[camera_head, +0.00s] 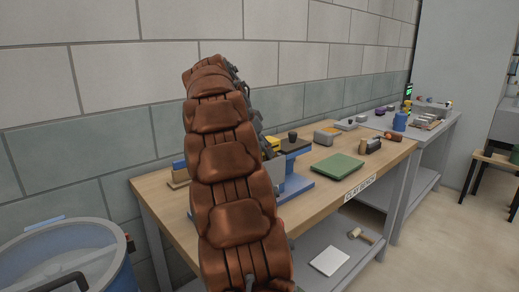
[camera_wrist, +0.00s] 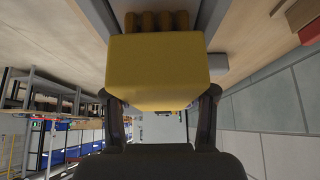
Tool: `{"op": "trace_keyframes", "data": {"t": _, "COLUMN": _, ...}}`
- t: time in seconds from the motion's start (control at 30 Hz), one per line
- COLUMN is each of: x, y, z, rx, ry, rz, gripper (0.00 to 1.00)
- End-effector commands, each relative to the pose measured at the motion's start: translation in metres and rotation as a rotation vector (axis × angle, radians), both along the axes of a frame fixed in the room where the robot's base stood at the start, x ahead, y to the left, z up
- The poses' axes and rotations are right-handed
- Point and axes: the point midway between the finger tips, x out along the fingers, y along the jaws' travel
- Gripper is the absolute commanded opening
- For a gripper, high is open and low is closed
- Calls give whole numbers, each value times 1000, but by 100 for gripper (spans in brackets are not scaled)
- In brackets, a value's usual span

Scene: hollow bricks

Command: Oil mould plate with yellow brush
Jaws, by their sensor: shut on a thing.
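The yellow brush (camera_wrist: 160,72) fills the upper middle of the wrist view, with brown bristle-like tufts along its top edge. My gripper (camera_wrist: 160,108) is shut on it, one finger at each side. In the head view a small piece of yellow (camera_head: 273,143) shows beside my arm, which hides most of the gripper. A blue stand (camera_head: 296,184) with a dark plate (camera_head: 293,144) on top is just right of it, partly hidden by my arm. I cannot tell for sure which part is the mould plate, or whether the brush touches it.
A blue-rimmed drum (camera_head: 65,262) stands on the floor at left. A mallet (camera_head: 360,235) lies on the lower shelf. The block wall is close behind.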

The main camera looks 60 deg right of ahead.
Motion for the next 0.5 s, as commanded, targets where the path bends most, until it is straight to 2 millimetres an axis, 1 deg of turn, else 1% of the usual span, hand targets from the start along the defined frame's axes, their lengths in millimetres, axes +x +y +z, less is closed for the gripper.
{"op": "trace_keyframes", "data": {"t": 0.23, "x": -1, "y": -1, "z": 1, "rx": -6, "ry": -1, "rz": -2, "gripper": 28}}
{"op": "trace_keyframes", "data": {"t": 0.5, "x": 4, "y": 12, "z": -1, "rx": -6, "ry": -2, "rz": 2, "gripper": 28}}
